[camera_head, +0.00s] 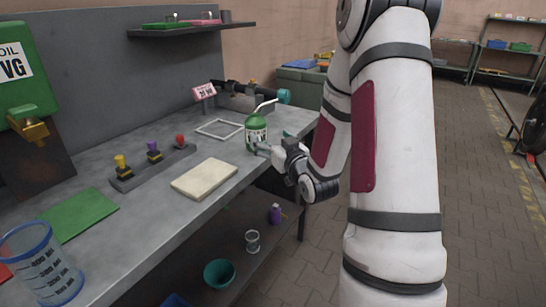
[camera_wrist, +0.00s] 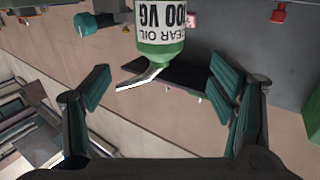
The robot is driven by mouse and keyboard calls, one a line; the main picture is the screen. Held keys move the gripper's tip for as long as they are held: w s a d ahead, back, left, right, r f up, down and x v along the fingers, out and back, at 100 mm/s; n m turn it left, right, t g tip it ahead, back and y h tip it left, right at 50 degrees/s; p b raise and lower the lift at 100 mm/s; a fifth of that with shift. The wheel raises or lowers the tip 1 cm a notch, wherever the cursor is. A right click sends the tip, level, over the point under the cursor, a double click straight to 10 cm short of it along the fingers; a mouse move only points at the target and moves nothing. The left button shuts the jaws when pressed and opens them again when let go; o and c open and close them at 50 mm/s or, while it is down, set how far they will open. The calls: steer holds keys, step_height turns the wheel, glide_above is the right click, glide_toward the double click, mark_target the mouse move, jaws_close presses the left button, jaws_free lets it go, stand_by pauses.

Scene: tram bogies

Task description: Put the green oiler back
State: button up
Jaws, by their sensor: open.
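The green oiler (camera_head: 256,134), with a white label and a pale bent spout, stands upright on the grey workbench toward its far right end. My gripper (camera_head: 264,148) is open at the oiler's lower right side in the head view. In the wrist view the oiler (camera_wrist: 160,48) appears upside down at the top, in the gap between the open fingers of my gripper (camera_wrist: 160,88). I see no finger pressed on it; its base is cut off there. A white square outline (camera_head: 219,120) lies on the bench left of the oiler.
A cream pad (camera_head: 205,178) and a block with coloured knobs (camera_head: 153,165) lie nearer on the bench. A pink sign (camera_head: 204,91) and dark equipment (camera_head: 240,98) stand behind. A blue-rimmed container (camera_head: 42,262) is at the near left. A wall shelf (camera_head: 190,29) overhangs the back.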

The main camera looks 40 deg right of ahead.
steer(key=a+r+n+g, duration=0.1)
steer(key=a+r+g, duration=0.1)
steer(key=a+g, duration=0.3)
steer(key=s+a+r+g+y, duration=0.1)
steer(key=s+a+g, duration=0.2)
steer(key=s, duration=0.9)
steer(key=s+a+r+n+g+y, duration=0.1)
steer(key=s+a+g, duration=0.3)
steer(key=s+a, duration=0.6)
steer(key=s+a+r+g+y, duration=0.1)
steer(key=s+a+g, duration=0.3)
steer(key=s, duration=1.1)
steer(key=a, duration=0.3)
steer(key=shift+s+r+y, duration=0.25)
steer(key=shift+y, duration=0.15)
